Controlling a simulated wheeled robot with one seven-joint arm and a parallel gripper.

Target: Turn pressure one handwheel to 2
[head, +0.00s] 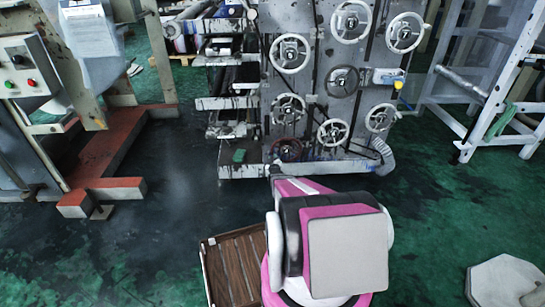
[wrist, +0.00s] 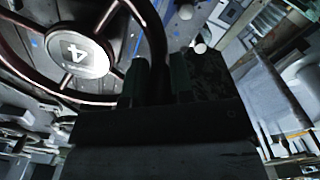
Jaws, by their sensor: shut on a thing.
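A dark handwheel with a reddish rim (wrist: 80,55) fills the upper left of the wrist view. Its pale hub carries a figure that looks like a 4, turned over in the picture. My gripper (wrist: 158,82) is shut on the right part of this wheel's rim, with one dark finger on each side. In the head view, a dark red handwheel (head: 287,149) sits low on the grey machine, and my gripper (head: 274,170) is at its lower left. My arm partly hides the contact there. No pressure label can be read.
Several pale handwheels (head: 351,21) and a dark one (head: 342,81) sit above and beside it on the machine front. A control box (head: 22,66) is at the left. The green floor (head: 440,220) is mostly clear.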

